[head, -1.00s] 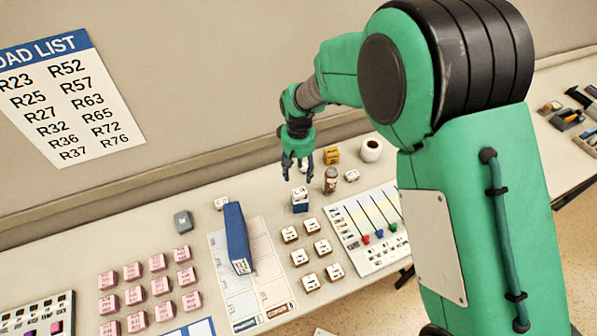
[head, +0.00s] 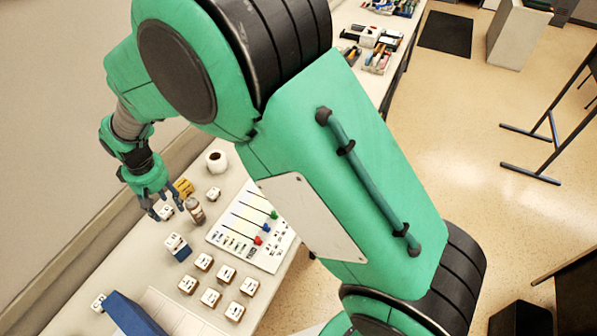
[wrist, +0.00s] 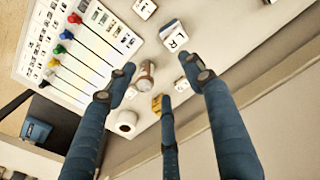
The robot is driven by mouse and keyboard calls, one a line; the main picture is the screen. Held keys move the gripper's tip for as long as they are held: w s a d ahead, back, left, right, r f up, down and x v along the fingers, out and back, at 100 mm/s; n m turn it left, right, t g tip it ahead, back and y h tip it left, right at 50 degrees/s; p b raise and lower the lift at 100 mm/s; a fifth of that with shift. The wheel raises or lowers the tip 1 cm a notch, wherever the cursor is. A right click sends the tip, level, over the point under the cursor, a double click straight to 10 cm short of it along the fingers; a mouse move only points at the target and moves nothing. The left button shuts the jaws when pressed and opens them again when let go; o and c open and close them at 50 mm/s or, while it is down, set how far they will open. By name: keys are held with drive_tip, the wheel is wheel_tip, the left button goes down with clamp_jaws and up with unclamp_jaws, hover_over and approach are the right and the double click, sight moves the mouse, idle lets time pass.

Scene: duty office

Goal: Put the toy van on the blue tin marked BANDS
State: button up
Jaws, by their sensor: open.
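My gripper (head: 158,203) is open and empty, its fingers pointing down over the far part of the near table, by the wall. In the wrist view its spread fingers (wrist: 164,85) have nothing between them. I cannot make out for certain either the toy van or the blue tin marked BANDS. A small yellow object (head: 184,188) stands just beyond the fingers; its shape is unclear. It also shows in the wrist view (wrist: 158,103) near one fingertip. A blue block with a white lettered top (head: 177,246) stands nearer; no word BANDS is readable on it.
A brown jar (head: 195,211) and a white roll (head: 216,161) stand close to my gripper. A slider board (head: 248,227) and several white lettered blocks (head: 226,275) lie nearer. A blue binder-like box (head: 133,315) is lower left. Trays of small items (head: 378,60) lie on a farther table.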

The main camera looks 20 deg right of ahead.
drive_tip(key=s+d+r+m+t, duration=0.1)
drive_tip(key=s+d+r+m, duration=0.15)
drive_tip(key=d+r, duration=0.8)
drive_tip(key=s+d+r+m+t, duration=0.1)
drive_tip(key=s+d+r, duration=0.2)
drive_tip(key=d+r, duration=0.8)
drive_tip(key=s+d+r+m+t, duration=0.1)
drive_tip(key=s+d+r+m, duration=0.1)
drive_tip(key=s+d, duration=0.7)
drive_tip(key=s+d+r+m+t, duration=0.2)
drive_tip(key=s+d+r, duration=0.1)
drive_tip(key=s+d, duration=0.7)
drive_tip(key=shift+s+d+r+m, duration=0.15)
drive_tip(key=shift+s+r+m, duration=0.15)
drive_tip(key=shift+s, duration=0.5)
drive_tip(key=shift+f, duration=0.1)
wheel_tip(320, 180, down, 5)
drive_tip(key=b, duration=0.5)
drive_tip(key=shift+f, duration=0.1)
